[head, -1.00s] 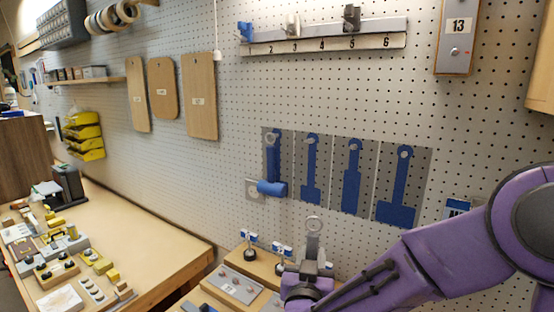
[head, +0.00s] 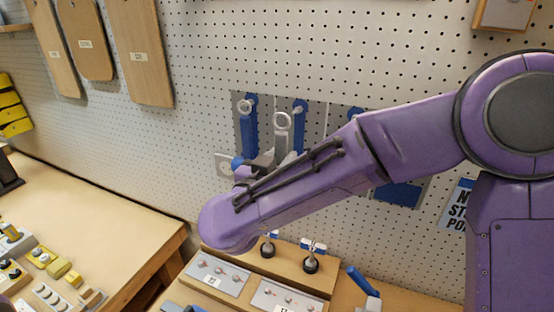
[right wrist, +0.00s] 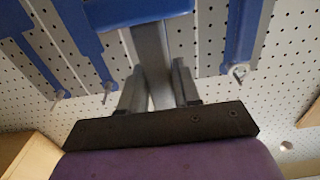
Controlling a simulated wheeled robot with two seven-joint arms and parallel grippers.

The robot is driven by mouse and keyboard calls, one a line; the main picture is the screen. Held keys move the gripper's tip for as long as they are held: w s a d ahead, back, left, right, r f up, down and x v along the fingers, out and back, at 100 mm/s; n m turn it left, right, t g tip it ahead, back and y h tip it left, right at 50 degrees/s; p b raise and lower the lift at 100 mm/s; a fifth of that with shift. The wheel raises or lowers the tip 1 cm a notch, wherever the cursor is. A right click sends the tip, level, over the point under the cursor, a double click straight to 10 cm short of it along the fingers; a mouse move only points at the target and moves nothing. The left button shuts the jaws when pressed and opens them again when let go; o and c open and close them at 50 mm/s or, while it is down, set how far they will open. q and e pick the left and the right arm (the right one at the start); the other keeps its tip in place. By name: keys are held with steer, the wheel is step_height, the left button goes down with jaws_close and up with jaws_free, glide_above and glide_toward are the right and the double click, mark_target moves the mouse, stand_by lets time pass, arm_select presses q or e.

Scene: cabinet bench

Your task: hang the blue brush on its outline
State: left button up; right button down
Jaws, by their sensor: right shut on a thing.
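My right gripper (right wrist: 158,90) is shut on the grey handle of the brush (right wrist: 150,50), whose wide blue head (right wrist: 135,10) shows beyond the fingers. In the head view the handle's ring end (head: 282,122) points up in front of the pegboard panel, just left of and below the second outline's hook (head: 299,106). My forearm hides the brush head and most of the gripper there. The blue outlines sit side by side, including the first outline (head: 249,130) and the partly covered fourth outline (head: 398,194). I cannot tell whether the brush touches the panel. My left gripper is out of view.
A blue cylinder (head: 238,163) sticks out near the foot of the first outline. Below stand wooden blocks with switch plates (head: 215,274) and black knobs (head: 310,265). A blue-handled lever (head: 362,281) stands at lower right. Wooden boards (head: 138,50) hang at upper left.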

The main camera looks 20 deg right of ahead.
steer(key=shift+w+d+f, duration=0.1)
steer(key=shift+w+d, duration=0.1)
steer(key=shift+d, duration=0.1)
steer(key=b+x, duration=0.1)
steer(key=x, duration=0.1)
steer(key=b+x, duration=0.1)
steer(key=f+b+x, duration=0.1)
steer(key=x, duration=0.1)
steer(key=shift+w+d, duration=0.15)
steer(key=shift+w, duration=0.15)
steer(key=shift+w+d+r, duration=0.2)
steer(key=shift+w+d+f+p, duration=0.15)
steer(key=shift+w+d+p, duration=0.1)
steer(key=shift+d+p, duration=0.15)
steer(key=shift+f, duration=0.1)
